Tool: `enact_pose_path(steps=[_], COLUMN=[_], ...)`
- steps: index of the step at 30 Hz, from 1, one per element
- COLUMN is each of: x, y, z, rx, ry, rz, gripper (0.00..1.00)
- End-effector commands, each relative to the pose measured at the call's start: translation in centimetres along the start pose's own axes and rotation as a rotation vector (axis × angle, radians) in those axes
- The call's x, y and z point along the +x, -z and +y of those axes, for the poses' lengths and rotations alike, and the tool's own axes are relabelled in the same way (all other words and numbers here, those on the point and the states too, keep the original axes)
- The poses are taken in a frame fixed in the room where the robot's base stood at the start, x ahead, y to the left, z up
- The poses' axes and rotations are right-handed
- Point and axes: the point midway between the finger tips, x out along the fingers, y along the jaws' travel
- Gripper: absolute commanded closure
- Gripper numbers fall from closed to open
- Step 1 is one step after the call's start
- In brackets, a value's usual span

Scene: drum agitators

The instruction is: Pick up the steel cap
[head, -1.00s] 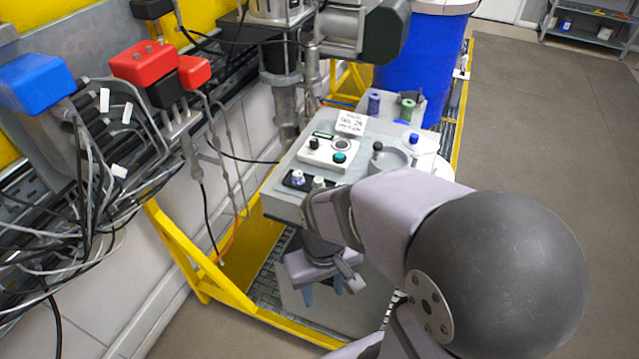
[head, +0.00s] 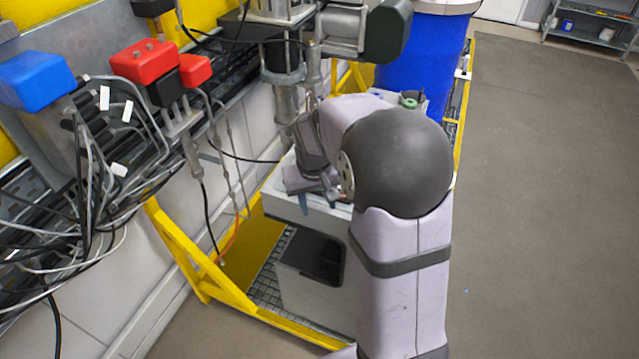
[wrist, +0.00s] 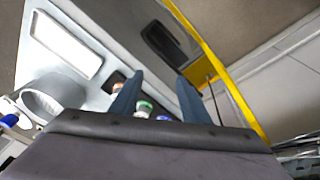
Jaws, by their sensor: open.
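My gripper (head: 316,204) is over the front part of the grey cabinet top in the head view, pointing down. In the wrist view my gripper (wrist: 159,78) shows two blue fingers spread apart with nothing held between them. Just behind the fingertips, small capped pieces stand in a dark holder (wrist: 108,84): one with a green and white top (wrist: 144,107) and a pale one (wrist: 117,87) beside the left finger. They are partly hidden by the gripper body. I cannot tell for sure which piece is the steel cap. My arm hides most of the cabinet top in the head view.
A round grey cup (wrist: 48,94) and a pale rectangular plate (wrist: 66,45) are at the left in the wrist view. A yellow frame (head: 190,262) runs along the cabinet. A blue drum (head: 415,62) stands behind. The floor at right is clear.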

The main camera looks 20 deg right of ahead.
Motion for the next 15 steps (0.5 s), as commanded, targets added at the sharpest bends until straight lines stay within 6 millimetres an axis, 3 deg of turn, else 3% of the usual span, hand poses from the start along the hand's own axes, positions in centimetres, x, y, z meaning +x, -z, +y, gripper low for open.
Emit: enact_pose_path(steps=[1,4,6,15], x=[-1.3,-4.0,-4.5,-4.4], y=[2.8,6.9,7.6,7.4], z=[0.4,1.1,1.5,1.6], rx=[0.038,0.143,0.211,0.372], ry=[-0.011,-0.026,-0.031,-0.024], rz=[0.059,0.158,0.178,0.178], gripper=[0.58,0.58,0.58,0.58])
